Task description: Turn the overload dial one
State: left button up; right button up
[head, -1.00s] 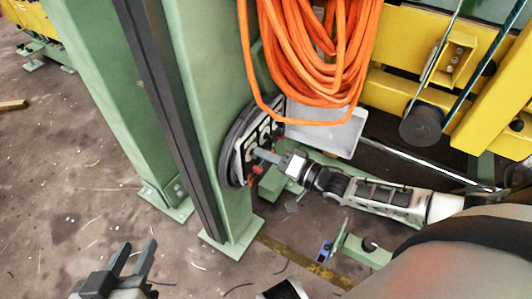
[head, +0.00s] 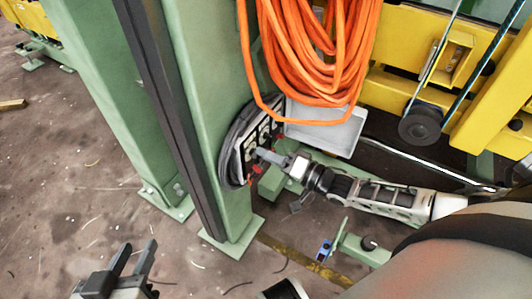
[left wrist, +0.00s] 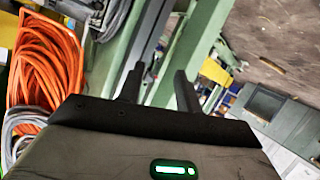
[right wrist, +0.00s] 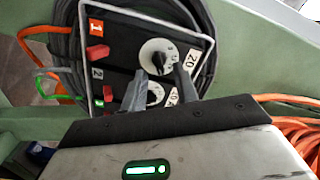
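The control panel (right wrist: 118,50) is a black plate in a light metal frame, fixed to the green post. It has two rows, marked 1 and 2. The row-one dial (right wrist: 158,55) is a pale disc with a black pointer, beside a "20" label. A second dial (right wrist: 155,93) sits below it, partly hidden by my fingers. My right gripper (right wrist: 161,72) is open, its fingertips apart near the lower edge of the row-one dial; contact cannot be told. In the head view, the right gripper (head: 268,156) points at the panel from the right. My left gripper (head: 133,255) is open and empty over the floor.
A red switch (right wrist: 97,52) sits beside row one, and another (right wrist: 108,94) near a green light in row two. Yellow machinery (head: 400,50) stands right. The left floor is mostly clear.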

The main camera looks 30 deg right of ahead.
pick_arm(q)
jog(key=shift+w+a+f+g+p, duration=0.2)
jog(key=shift+a+f+g+p, duration=0.15)
jog(key=shift+f+p, duration=0.25)
pick_arm(e)
jog(key=v, duration=0.6)
jog(key=shift+s+d, duration=0.15)
jog(key=shift+s, duration=0.05)
pick_arm(q)
jog(key=shift+s+d, duration=0.1)
jog(key=shift+d, duration=0.05)
